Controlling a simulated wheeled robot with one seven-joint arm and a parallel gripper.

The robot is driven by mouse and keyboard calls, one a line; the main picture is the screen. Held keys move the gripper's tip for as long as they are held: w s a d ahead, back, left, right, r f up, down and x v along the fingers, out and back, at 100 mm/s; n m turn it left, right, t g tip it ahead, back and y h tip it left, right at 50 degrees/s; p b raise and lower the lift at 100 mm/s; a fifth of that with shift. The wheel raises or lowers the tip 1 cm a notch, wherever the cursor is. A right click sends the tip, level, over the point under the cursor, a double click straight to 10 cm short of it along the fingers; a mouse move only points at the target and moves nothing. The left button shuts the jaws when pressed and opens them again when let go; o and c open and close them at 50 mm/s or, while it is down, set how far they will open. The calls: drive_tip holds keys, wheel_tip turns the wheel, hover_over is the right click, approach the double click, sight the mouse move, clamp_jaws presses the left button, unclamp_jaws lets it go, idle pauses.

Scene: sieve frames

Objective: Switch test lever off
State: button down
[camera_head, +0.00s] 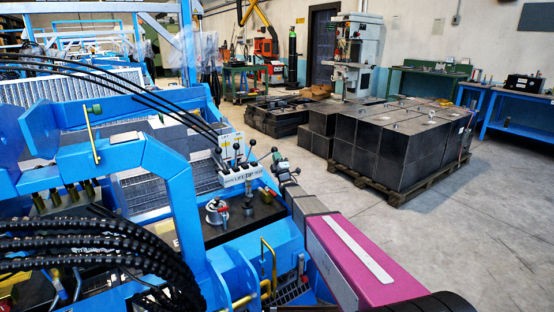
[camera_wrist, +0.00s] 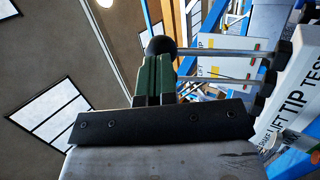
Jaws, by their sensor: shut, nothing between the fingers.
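The white lever block (camera_head: 240,175) stands on the blue machine, with several upright levers with black ball knobs. In the wrist view its face (camera_wrist: 300,85) reads LIFT, TIP and TEST. The lever at the TEST end (camera_head: 252,143) is the rightmost in the head view. In the wrist view, its rod and black knob (camera_wrist: 160,45) reach across to just beyond my fingertips. My gripper (camera_head: 276,156) is right of that lever, its green fingers (camera_wrist: 153,68) shut and empty. The fingertips are close to the knob; I cannot tell whether they touch.
Black hoses (camera_head: 130,85) run down to behind the lever block. A dark tank top (camera_head: 235,215) with fittings lies in front of it. Blue frame bars (camera_head: 175,190) stand at left.

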drive_tip(key=w+a+r+g, duration=0.1)
drive_tip(key=r, duration=0.1)
drive_tip(key=w+a+r+n+g, duration=0.1)
drive_tip(key=w+r, duration=0.1)
drive_tip(key=w+a+r+g, duration=0.1)
drive_tip(key=r, duration=0.1)
drive_tip(key=shift+w+g+h, duration=0.3)
drive_tip(key=shift+g, duration=0.1)
drive_tip(key=shift+w+a+r, duration=0.1)
drive_tip(key=shift+w+r, duration=0.05)
drive_tip(key=shift+r, duration=0.05)
drive_tip(key=r+v, duration=0.1)
drive_tip(key=v, duration=1.3)
drive_tip(key=shift+s, duration=0.5)
drive_tip(key=shift+d+f, duration=0.1)
drive_tip(key=shift+d, duration=0.1)
